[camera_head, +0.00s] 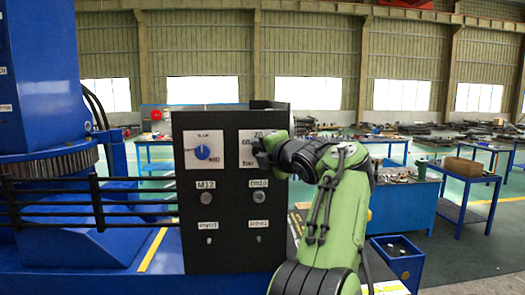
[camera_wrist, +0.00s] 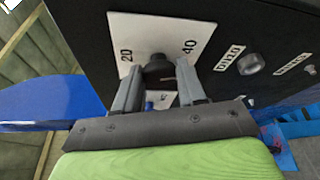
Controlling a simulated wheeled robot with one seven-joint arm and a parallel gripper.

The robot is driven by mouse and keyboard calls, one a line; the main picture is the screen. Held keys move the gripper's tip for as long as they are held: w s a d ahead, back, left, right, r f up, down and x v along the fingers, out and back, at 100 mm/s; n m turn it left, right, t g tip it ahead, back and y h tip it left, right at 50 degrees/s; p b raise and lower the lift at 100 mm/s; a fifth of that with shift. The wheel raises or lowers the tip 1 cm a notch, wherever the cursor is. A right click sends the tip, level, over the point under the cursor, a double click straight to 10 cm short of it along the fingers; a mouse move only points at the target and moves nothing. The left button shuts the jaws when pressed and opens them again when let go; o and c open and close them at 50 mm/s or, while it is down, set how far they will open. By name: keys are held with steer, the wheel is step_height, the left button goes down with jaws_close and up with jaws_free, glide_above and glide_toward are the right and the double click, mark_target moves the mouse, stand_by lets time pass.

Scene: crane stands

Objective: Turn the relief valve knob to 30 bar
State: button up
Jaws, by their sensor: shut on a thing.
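The relief valve knob (camera_wrist: 158,70) is a black knob on a white dial plate. The plate (camera_wrist: 120,30) shows 20 and 40 on either side of the knob in the wrist view. My gripper (camera_wrist: 159,77) is shut on the knob, one finger on each side. In the head view my gripper (camera_head: 264,152) covers the knob and the plate's right part. I cannot make out where the knob's pointer stands.
A second dial (camera_head: 203,151) with a blue knob sits to the left on the black panel (camera_head: 232,190). Labelled small controls lie below both dials. Black rails (camera_head: 90,203) and blue machinery stand left. Blue work tables (camera_head: 465,180) stand at right, with green floor between.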

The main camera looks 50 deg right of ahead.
steer(key=shift+f, duration=0.1)
stand_by(0.3)
steer(key=o, duration=1)
steer(key=shift+o, duration=0.2)
steer(key=shift+s, duration=0.1)
steer(key=p+v, duration=0.1)
steer(key=v, duration=1.4)
steer(key=shift+s+a, duration=0.25)
